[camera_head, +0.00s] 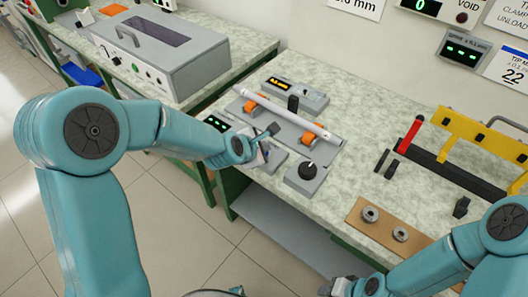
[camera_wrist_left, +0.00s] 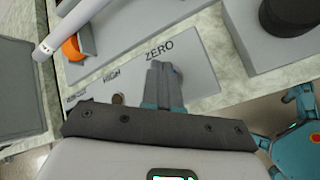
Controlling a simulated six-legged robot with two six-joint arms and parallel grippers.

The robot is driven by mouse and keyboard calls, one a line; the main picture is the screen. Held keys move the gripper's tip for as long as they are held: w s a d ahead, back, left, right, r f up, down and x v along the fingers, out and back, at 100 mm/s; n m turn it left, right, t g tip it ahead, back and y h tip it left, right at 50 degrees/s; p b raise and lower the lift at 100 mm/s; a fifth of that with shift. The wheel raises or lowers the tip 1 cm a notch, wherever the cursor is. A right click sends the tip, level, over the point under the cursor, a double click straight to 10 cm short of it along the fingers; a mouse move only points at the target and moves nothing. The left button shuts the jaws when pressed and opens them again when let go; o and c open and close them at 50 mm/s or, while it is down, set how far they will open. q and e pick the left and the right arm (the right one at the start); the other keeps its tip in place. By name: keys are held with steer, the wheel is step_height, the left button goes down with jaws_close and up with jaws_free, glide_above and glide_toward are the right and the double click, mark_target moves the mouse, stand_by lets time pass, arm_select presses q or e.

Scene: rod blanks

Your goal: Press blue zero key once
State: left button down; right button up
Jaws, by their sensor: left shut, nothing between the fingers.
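In the left wrist view, a grey panel (camera_wrist_left: 205,62) carries the printed words HIGH and ZERO. My left gripper (camera_wrist_left: 163,68) is shut and empty, with its fingertips over the panel just below the word ZERO. A small bit of blue, seemingly the blue zero key (camera_wrist_left: 177,70), shows at the right edge of the fingertips; the rest is hidden behind them. I cannot tell whether the fingers touch it. In the head view the left gripper (camera_head: 270,131) is at the front of the rod gauge. My right gripper (camera_head: 342,287) is low at the bottom edge, its fingers unclear.
A pale rod (camera_head: 288,115) lies across orange rollers (camera_head: 312,128) beside the panel. A box with a black knob (camera_head: 308,171) stands to the right. A wooden board (camera_head: 385,227) with metal rings and a yellow-barred fixture (camera_head: 480,135) lie further right. A large grey case (camera_head: 165,55) stands left.

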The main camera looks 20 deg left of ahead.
arm_select(q)
steer(key=shift+f+b, duration=0.3)
steer(key=shift+b, duration=0.05)
stand_by(0.6)
steer(key=shift+r+p, duration=0.55)
steer(key=shift+r, duration=0.25)
step_height(320, 180, up, 5)
steer(key=p, duration=0.4)
steer(key=shift+r, duration=0.1)
stand_by(0.4)
steer(key=shift+s, duration=0.15)
